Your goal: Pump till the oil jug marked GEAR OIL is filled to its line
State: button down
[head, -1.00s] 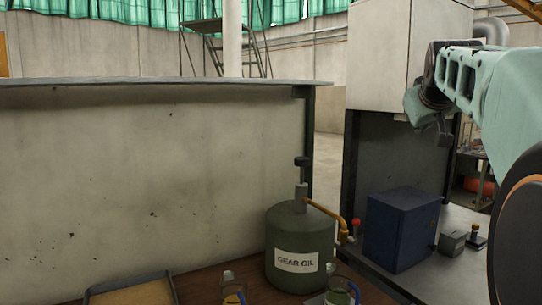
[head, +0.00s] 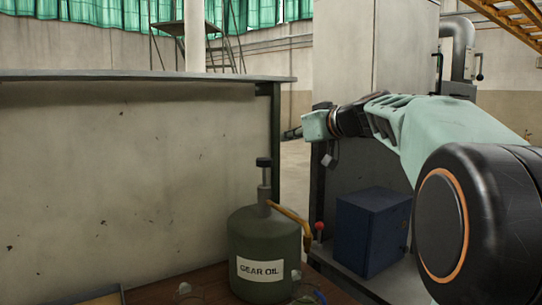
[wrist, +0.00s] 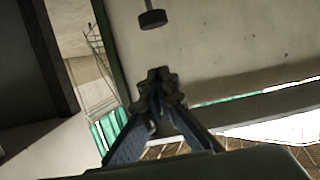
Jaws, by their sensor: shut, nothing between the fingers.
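A dark green oil can (head: 262,238) with a white GEAR OIL label stands on a brown bench. A pump with a black knob (head: 263,162) rises from its top, and a brass spout (head: 291,224) bends down to the right. The knob (wrist: 152,18) also shows at the top of the wrist view, apart from my fingers. Parts of two clear jugs (head: 185,290) (head: 305,284) show at the bottom edge; their markings and levels cannot be read. My gripper (head: 330,158) is right of the knob, and its fingers (wrist: 160,75) are shut and empty.
A blue box (head: 372,230) and a red-knobbed lever (head: 319,228) stand right of the can. A pale wall panel (head: 120,180) rises behind the bench. A tray edge (head: 105,296) shows at bottom left. Space between gripper and knob looks clear.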

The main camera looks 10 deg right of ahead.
jog(key=shift+a+r, duration=0.1)
jog(key=shift+a, duration=0.05)
jog(key=p, duration=0.4)
send_over(268, 160)
notch_tip(268, 160, down, 2)
notch_tip(268, 160, down, 4)
jog(key=shift+r+b, duration=0.25)
jog(key=shift+b, duration=0.15)
jog(key=shift+f, duration=0.5)
